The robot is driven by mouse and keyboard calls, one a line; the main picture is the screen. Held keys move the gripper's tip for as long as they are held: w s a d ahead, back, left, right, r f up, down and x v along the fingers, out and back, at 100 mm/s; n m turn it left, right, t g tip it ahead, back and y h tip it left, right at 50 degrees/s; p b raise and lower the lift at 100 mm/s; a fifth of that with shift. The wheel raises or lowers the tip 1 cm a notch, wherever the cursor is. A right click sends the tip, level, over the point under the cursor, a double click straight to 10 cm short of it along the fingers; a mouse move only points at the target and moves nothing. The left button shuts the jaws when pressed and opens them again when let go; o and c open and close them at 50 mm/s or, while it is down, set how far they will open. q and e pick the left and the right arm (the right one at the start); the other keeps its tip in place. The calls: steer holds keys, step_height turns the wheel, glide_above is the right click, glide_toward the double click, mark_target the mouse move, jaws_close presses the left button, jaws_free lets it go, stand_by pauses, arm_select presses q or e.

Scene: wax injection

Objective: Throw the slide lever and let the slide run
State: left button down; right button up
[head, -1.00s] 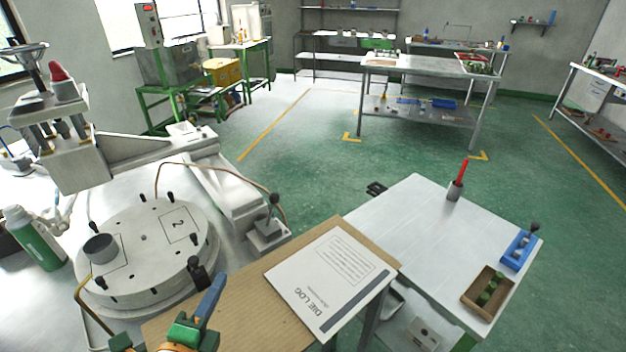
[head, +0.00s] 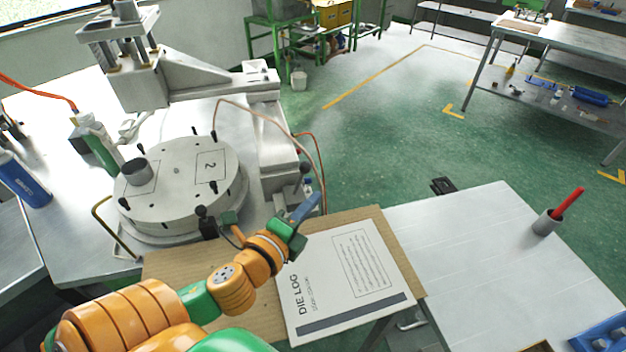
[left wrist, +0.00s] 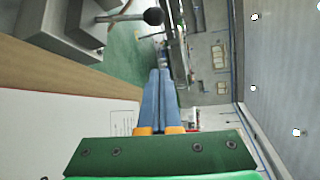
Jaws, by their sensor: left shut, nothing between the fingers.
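A lever with a black ball knob (head: 303,168) stands on a grey block at the near end of the long grey slide housing (head: 262,135). In the left wrist view the ball knob (left wrist: 153,16) shows at the top, on a thin rod pointing left, beyond the fingertips. My left gripper (head: 312,206) is in front of and below the lever, over the cardboard's far edge. Its blue fingers (left wrist: 160,75) are together, empty, and apart from the knob. My right gripper is not in view.
A round turntable (head: 180,185) marked 2 stands left, with another black knob (head: 202,212) at its near edge. The die log sheet (head: 345,275) lies on cardboard (head: 190,270). A white table (head: 480,250) with a red pen in a cup (head: 548,222) stands right.

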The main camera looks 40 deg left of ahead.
arm_select(q)
steer(key=w+b, duration=0.1)
steer(key=w+f+b, duration=0.1)
steer(key=w+b, duration=0.1)
steer(key=shift+w+a+f, duration=0.15)
steer(key=shift+w+f, duration=0.2)
steer(key=w+a, duration=0.1)
steer(key=w+a+p, duration=0.1)
steer(key=a+r, duration=0.1)
steer(key=a, duration=0.1)
steer(key=shift+w+p, duration=0.35)
steer(key=shift+w, duration=0.05)
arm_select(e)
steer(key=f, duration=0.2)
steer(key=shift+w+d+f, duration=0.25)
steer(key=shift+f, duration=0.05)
arm_select(q)
steer(key=shift+s+a+n+t+b, duration=0.3)
steer(key=shift+b, duration=0.35)
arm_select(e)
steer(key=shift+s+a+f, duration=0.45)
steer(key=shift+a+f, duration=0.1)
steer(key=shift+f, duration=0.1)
